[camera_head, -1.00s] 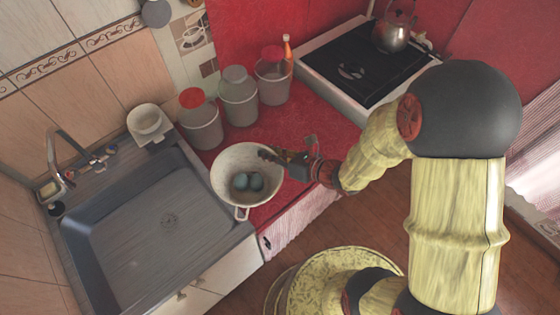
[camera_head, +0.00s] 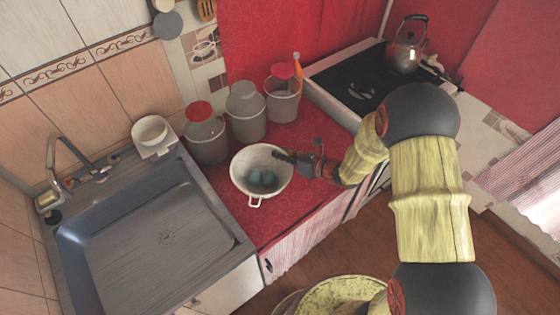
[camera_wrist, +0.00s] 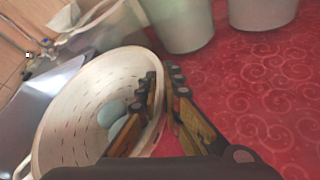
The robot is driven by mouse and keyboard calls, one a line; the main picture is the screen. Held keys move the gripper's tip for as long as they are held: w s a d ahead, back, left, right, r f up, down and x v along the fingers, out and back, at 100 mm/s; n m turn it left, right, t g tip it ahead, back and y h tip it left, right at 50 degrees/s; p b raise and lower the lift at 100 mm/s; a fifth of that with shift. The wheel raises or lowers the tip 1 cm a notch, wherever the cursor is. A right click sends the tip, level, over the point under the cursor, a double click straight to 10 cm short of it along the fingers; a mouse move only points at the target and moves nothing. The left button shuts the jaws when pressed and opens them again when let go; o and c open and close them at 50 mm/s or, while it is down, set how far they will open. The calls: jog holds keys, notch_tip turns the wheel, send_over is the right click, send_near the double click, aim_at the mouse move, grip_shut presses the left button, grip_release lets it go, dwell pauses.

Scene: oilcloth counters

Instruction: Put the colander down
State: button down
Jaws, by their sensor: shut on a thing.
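The white colander (camera_head: 276,163) is over the red counter, just right of the sink, with several bluish egg-like things (camera_head: 262,179) inside. My gripper (camera_head: 290,158) is shut on its right rim. In the wrist view, one finger of my gripper (camera_wrist: 164,92) is inside the colander (camera_wrist: 85,88) and the other is outside the wall. The colander looks slightly tilted in the wrist view. Whether its base touches the counter is hidden.
Several lidded grey canisters (camera_head: 247,113) stand behind the colander. The grey sink (camera_head: 160,230) is at left, with a white bowl (camera_head: 150,131) on its back corner. A stove (camera_head: 345,88) with a kettle (camera_head: 405,52) is at back right. Red counter (camera_head: 285,215) is clear in front.

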jog(key=shift+w+f, duration=0.3)
jog(key=shift+f, duration=0.05)
jog(key=shift+w+f+b, duration=0.1)
jog(key=shift+f+b, duration=0.65)
jog(key=shift+f, duration=0.95)
jog(key=shift+f, duration=0.1)
jog(key=c, duration=2)
grip_release()
jog(key=shift+o, duration=0.2)
